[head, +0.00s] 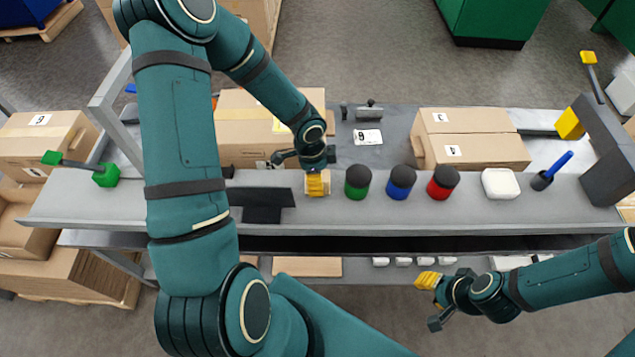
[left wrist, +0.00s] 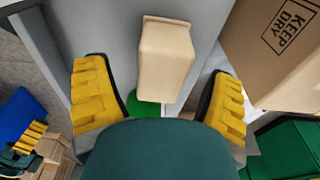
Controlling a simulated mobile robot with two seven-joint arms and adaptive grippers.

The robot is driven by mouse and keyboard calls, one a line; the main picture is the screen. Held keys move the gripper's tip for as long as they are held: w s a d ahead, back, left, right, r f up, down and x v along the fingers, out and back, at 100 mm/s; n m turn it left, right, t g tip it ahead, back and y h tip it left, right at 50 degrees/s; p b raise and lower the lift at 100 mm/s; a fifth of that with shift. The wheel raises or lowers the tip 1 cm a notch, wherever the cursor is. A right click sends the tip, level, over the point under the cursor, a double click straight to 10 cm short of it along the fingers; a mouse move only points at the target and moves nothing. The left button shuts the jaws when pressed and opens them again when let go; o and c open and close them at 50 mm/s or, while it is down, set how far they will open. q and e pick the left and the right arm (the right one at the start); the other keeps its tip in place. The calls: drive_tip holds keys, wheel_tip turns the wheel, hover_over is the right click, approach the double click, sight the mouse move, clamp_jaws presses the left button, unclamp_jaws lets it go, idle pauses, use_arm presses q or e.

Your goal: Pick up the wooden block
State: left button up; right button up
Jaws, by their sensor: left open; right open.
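The wooden block (head: 326,177) is pale and stands on the grey shelf, mostly hidden by my left gripper (head: 316,184) in the head view. In the left wrist view the beige block (left wrist: 165,55) stands out between the two yellow fingers of my left gripper (left wrist: 160,92). The fingers are open, with a visible gap on both sides of the block. My right gripper (head: 431,300) is open and empty, low in front of the shelf, well right of the block.
Right of the block stand green (head: 357,182), blue (head: 400,182) and red (head: 442,182) black-topped cylinders, then a white box (head: 500,184). A black stand (head: 262,204) is to the left. Cardboard boxes (head: 470,150) stand behind; one marked KEEP DRY (left wrist: 285,45) is close to my left gripper.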

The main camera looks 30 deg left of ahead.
use_arm(q)
wheel_tip(320, 180, down, 3)
drive_tip(key=shift+w+d+r+b, duration=0.1)
drive_tip(key=shift+w+r+b, duration=0.1)
drive_tip(key=shift+b, duration=0.1)
drive_tip(key=c, duration=1.3)
wheel_tip(320, 180, up, 9)
drive_tip(key=p, duration=0.3)
drive_tip(key=shift+f, duration=0.15)
drive_tip(key=shift+c, duration=0.2)
drive_tip(key=shift+r, duration=0.75)
